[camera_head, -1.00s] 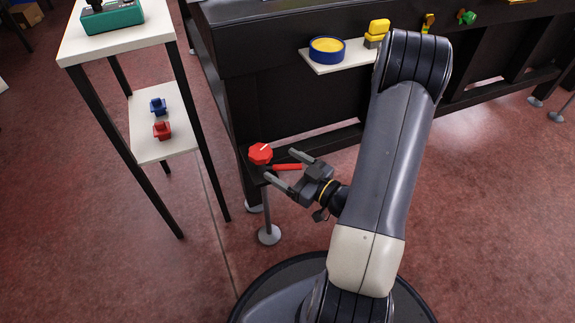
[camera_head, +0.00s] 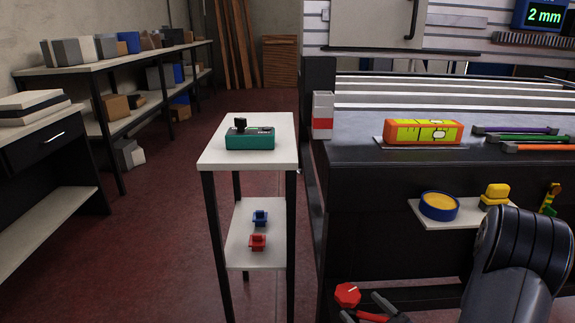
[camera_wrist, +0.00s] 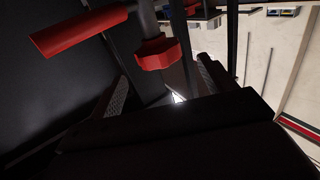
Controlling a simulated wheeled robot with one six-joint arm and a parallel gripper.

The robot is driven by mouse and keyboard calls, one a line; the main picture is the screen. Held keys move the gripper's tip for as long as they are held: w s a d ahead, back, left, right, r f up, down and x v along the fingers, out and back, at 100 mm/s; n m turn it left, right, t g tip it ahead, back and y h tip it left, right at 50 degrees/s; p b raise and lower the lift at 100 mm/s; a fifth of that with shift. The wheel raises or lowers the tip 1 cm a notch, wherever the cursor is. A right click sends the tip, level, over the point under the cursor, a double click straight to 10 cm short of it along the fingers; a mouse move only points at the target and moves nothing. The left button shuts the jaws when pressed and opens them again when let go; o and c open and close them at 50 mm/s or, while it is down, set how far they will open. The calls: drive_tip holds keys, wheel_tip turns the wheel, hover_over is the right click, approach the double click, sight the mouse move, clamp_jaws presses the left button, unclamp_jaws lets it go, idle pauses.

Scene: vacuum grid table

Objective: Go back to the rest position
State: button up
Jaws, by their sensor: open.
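My gripper (camera_head: 361,306) is at the bottom of the head view, open and empty, low in front of the black machine table (camera_head: 345,215). A red knob (camera_head: 347,295) is just beyond its fingertips, with a red lever (camera_head: 372,317) beside it running between the fingers. In the wrist view, the red knob (camera_wrist: 158,55) on its grey post and the red lever (camera_wrist: 78,31) are ahead of my gripper (camera_wrist: 163,82), with dark fingers spread on either side. Whether a finger touches either part, I cannot tell.
A small white stand (camera_head: 205,150) holds a green device (camera_head: 250,139); its lower shelf carries a blue piece (camera_head: 260,218) and a red piece (camera_head: 257,242). A side shelf (camera_head: 418,213) on the machine holds a blue-yellow round tin (camera_head: 439,206). Open red floor lies left.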

sight(353, 288)
drive_tip(key=b+x, duration=0.1)
drive_tip(key=x, duration=0.7)
drive_tip(key=shift+w+a, duration=0.1)
